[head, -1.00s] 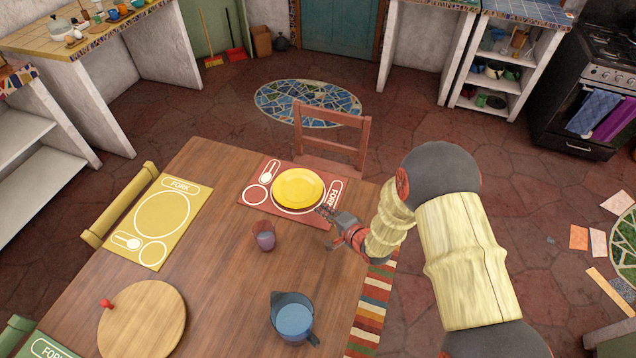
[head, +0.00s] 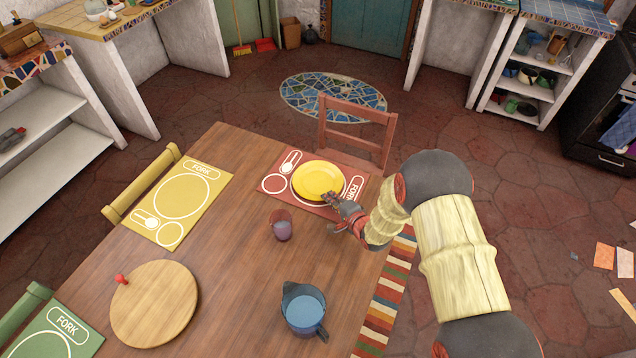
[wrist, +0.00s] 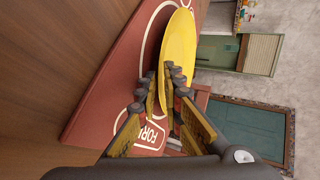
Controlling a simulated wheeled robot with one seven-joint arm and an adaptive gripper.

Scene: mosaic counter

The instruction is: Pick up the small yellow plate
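The small yellow plate (head: 318,178) lies on the red placemat (head: 273,184) at the table's far side. In the wrist view the plate (wrist: 180,40) shows large and at a steep slant, with its near rim between my finger pads. My gripper (head: 332,201) is at the plate's near right rim. In the wrist view the fingertips of my gripper (wrist: 164,85) are close together on either side of the rim. I cannot tell whether both pads touch it. The plate shows no clear gap above the mat.
A purple cup (head: 282,226) stands just left of my gripper. A jug (head: 304,312) and a round wooden board (head: 155,305) are nearer. A red chair (head: 358,128) stands behind the plate. A yellow placemat (head: 182,195) lies to the left.

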